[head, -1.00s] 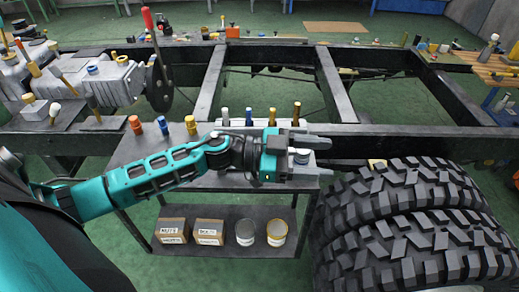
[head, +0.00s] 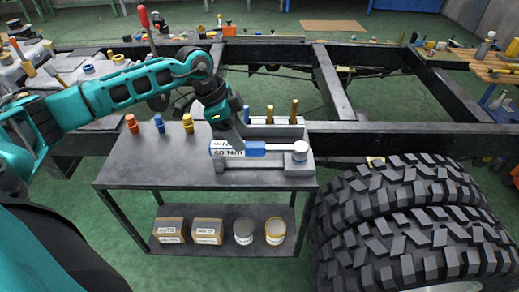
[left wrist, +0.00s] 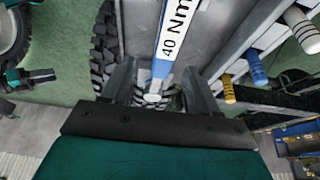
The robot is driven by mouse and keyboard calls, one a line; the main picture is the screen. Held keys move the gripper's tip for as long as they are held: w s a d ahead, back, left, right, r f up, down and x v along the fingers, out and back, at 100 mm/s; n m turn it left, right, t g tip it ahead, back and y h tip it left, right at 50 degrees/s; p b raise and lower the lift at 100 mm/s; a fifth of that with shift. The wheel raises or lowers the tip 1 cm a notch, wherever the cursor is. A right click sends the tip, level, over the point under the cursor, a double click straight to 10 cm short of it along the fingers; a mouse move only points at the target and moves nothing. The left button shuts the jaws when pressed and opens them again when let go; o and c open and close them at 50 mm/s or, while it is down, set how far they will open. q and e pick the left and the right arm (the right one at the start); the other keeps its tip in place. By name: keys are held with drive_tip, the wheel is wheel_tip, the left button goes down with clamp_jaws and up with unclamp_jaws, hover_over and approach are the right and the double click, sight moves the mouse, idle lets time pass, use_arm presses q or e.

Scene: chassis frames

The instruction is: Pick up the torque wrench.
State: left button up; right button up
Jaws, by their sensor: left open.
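The torque wrench (head: 260,148) lies level along a grey stand on top of the cart, with its round head at the right. Its blue and white handle reads "40 Nm" in the left wrist view (left wrist: 175,35). My left gripper (head: 236,138) points down at the handle end, and the arm partly hides its fingers. In the left wrist view, the open fingers (left wrist: 160,88) are on either side of the handle end; I cannot tell whether they touch it. A teal and black part, seemingly my right gripper (left wrist: 35,78), shows at the left wrist view's left edge, its jaws unclear.
The cart (head: 140,172) has several coloured sockets (head: 160,125) at its back left and a row of upright tools (head: 270,114) behind the wrench. Stacked tyres (head: 400,210) stand close at the right. The chassis frame (head: 400,138) runs behind. The cart's front left top is clear.

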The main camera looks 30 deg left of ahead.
sight(251, 144)
use_arm(q)
drive_tip(key=shift+w+d+r+x, duration=0.1)
drive_tip(key=shift+w+x, duration=0.05)
drive_tip(key=shift+x, duration=0.9)
drive_tip(key=shift+w+d+r+x, duration=0.1)
drive_tip(key=shift+w+x, duration=0.05)
drive_tip(key=shift+x, duration=0.9)
drive_tip(key=shift+w+d+x, duration=0.1)
drive_tip(key=shift+w+x, duration=0.05)
drive_tip(key=shift+x, duration=0.9)
clamp_jaws()
drive_tip(key=shift+r, duration=0.1)
